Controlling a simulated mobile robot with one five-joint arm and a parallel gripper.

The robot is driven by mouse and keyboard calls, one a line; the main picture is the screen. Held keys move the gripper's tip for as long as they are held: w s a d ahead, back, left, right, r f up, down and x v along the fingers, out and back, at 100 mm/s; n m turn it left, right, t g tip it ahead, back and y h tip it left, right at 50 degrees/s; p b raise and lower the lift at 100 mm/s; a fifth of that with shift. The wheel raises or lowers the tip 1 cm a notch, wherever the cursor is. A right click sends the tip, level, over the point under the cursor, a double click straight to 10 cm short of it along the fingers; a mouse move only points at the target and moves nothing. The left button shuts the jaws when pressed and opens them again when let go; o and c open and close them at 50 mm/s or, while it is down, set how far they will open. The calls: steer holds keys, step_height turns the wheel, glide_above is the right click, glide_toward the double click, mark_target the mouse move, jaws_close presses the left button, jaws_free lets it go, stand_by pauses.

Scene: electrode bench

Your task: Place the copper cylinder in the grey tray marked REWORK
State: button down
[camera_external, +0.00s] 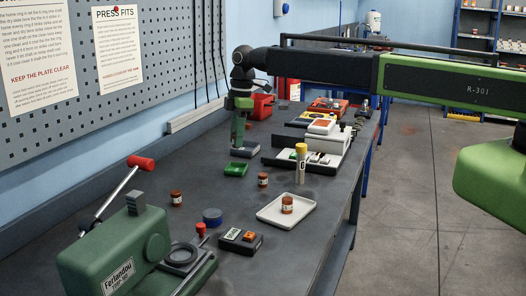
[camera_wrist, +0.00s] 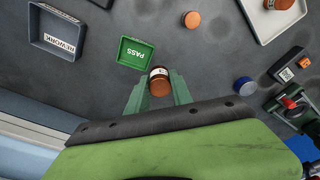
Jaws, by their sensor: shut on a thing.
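A copper-coloured cylinder (camera_wrist: 159,84) with a pale label band is between my gripper's fingers (camera_wrist: 158,92) in the wrist view. My gripper is shut on it. In the outside view my gripper (camera_external: 239,138) points down near the grey tray (camera_external: 244,153); the held cylinder is hard to make out there. The grey tray marked REWORK (camera_wrist: 75,17) is at the upper left of the wrist view and looks empty. The green tray marked PASS (camera_wrist: 124,58) is nearer the fingertips, also empty.
Similar cylinders stand on the bench (camera_external: 263,180), near the press (camera_external: 176,199) and in a white tray (camera_external: 265,213). A yellow-capped tube (camera_external: 301,165), blue cap (camera_external: 212,216), small meter (camera_external: 240,241) and green press (camera_external: 120,255) stand around.

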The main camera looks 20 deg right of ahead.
steer(key=shift+w+m, duration=0.15)
steer(key=shift+m, duration=0.35)
steer(key=w+d+r+m+p, duration=0.25)
steer(key=w+d, duration=0.45)
steer(key=d, duration=0.4)
steer(key=w+d+r+m+p, duration=0.2)
steer(key=w+d+m, duration=0.3)
steer(key=d, duration=0.5)
steer(key=shift+n+t, duration=0.4)
steer(key=shift+n, duration=0.35)
steer(key=w+a+f+b, duration=0.1)
steer(key=a+f+b, duration=0.2)
steer(key=w+a+f+b, duration=0.1)
steer(key=a+f+b, duration=0.7)
steer(key=shift+w+a, duration=0.2)
steer(key=shift+w, duration=0.2)
steer(key=shift+f+b, duration=0.7)
steer(key=shift+b, duration=0.05)
steer(key=c, duration=1.1)
jaws_free()
